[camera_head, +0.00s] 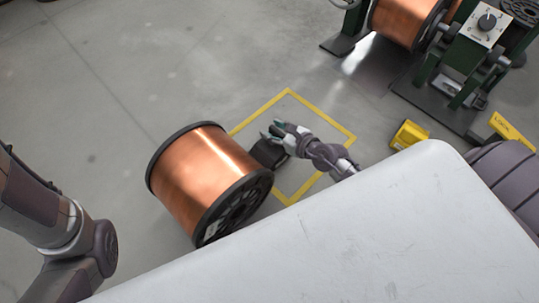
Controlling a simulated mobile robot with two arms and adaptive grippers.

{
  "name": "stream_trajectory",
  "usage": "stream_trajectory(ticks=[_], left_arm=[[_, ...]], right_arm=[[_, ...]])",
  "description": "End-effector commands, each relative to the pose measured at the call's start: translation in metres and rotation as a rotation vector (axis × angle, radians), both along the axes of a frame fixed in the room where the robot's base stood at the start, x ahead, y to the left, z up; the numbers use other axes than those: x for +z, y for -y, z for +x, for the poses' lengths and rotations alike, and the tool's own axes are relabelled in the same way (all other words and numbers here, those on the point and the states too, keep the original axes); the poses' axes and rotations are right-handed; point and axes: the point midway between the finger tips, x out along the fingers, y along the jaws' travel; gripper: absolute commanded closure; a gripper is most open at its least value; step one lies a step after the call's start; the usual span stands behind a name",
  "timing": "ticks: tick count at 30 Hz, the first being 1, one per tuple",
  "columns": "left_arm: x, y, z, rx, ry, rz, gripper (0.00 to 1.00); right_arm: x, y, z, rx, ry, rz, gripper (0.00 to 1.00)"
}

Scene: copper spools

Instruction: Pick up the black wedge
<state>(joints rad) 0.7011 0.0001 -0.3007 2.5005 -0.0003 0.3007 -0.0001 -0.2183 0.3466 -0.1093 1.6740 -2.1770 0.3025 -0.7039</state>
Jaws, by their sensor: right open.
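The black wedge (266,154) lies on the floor against the right side of a large copper spool (203,180) with black flanges. My right gripper (271,133) is open and right at the wedge, with its fingers above and partly over it. I cannot tell whether the fingers touch the wedge. My left arm comes in at the lower left, but its gripper is not in view.
A yellow square (322,121) is marked on the floor around the wedge area. A yellow wedge-shaped block (409,134) lies to the right. A green machine with another copper spool (402,21) stands at the upper right. The floor at upper left is clear.

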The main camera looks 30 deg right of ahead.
Motion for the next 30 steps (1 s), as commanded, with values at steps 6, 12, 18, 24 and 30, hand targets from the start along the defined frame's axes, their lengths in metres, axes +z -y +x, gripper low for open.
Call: stream_trajectory(ticks=[6,12,18,24,30], left_arm=[[-0.0016,0.0001,0.0001,0.000,0.000,0.000,0.53],[-0.0015,0.0001,0.0002,0.000,-0.001,0.000,0.53],[-0.0015,0.0001,0.0003,0.000,-0.001,0.000,0.53],[-0.0016,0.0000,0.0004,0.000,-0.001,0.000,0.53],[-0.0014,0.0000,0.0006,0.000,-0.002,0.000,0.53]], right_arm=[[-0.0006,-0.0008,0.0034,-0.001,0.000,0.001,0.52],[-0.0006,-0.0009,0.0031,0.000,0.000,0.001,0.75],[-0.0005,-0.0008,0.0030,0.000,0.000,0.000,1.00],[-0.0006,-0.0008,0.0030,0.000,0.000,0.000,1.00],[0.0011,-0.0007,0.0038,-0.001,0.004,0.002,1.00]])
